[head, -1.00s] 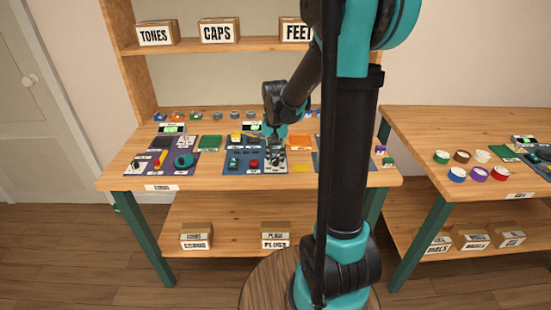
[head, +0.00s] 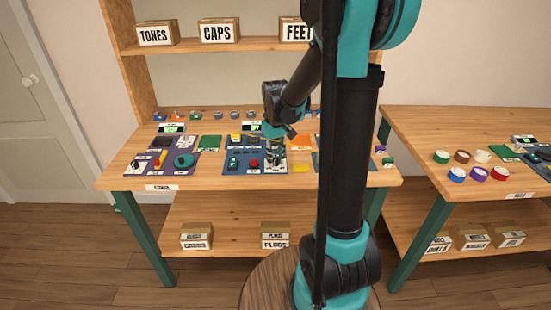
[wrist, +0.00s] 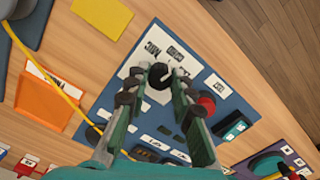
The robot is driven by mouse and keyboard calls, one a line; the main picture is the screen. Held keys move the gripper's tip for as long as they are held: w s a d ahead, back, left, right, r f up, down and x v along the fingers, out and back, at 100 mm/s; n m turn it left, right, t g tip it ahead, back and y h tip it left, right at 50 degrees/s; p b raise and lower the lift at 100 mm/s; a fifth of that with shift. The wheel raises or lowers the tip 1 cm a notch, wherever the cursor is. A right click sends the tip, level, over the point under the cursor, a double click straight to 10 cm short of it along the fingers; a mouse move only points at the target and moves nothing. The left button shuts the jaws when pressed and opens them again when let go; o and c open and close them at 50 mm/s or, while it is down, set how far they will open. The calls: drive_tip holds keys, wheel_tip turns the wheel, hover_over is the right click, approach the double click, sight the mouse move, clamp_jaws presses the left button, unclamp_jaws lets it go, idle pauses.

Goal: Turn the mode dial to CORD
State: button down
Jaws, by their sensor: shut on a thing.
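The mode dial (wrist: 160,74) is a black round knob with a white pointer mark, on a white plate at the end of the blue panel (wrist: 205,80). My gripper (wrist: 160,80) is shut on the dial, one finger on each side of it. In the head view my gripper (head: 274,156) points down at the right part of the blue panel (head: 237,166) and hides the dial. The pointer slants toward the labels' side of the plate.
A red button (wrist: 207,102) and a green-topped switch (wrist: 232,128) lie close beside the fingers. A yellow cord (wrist: 62,85) crosses the table by an orange tray (wrist: 48,102). A purple panel (head: 180,168) stands to the left.

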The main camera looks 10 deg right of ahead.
sight(276, 159)
drive_tip(key=shift+n, duration=1)
drive_tip(key=c, duration=1.3)
unclamp_jaws()
wheel_tip(276, 159, up, 12)
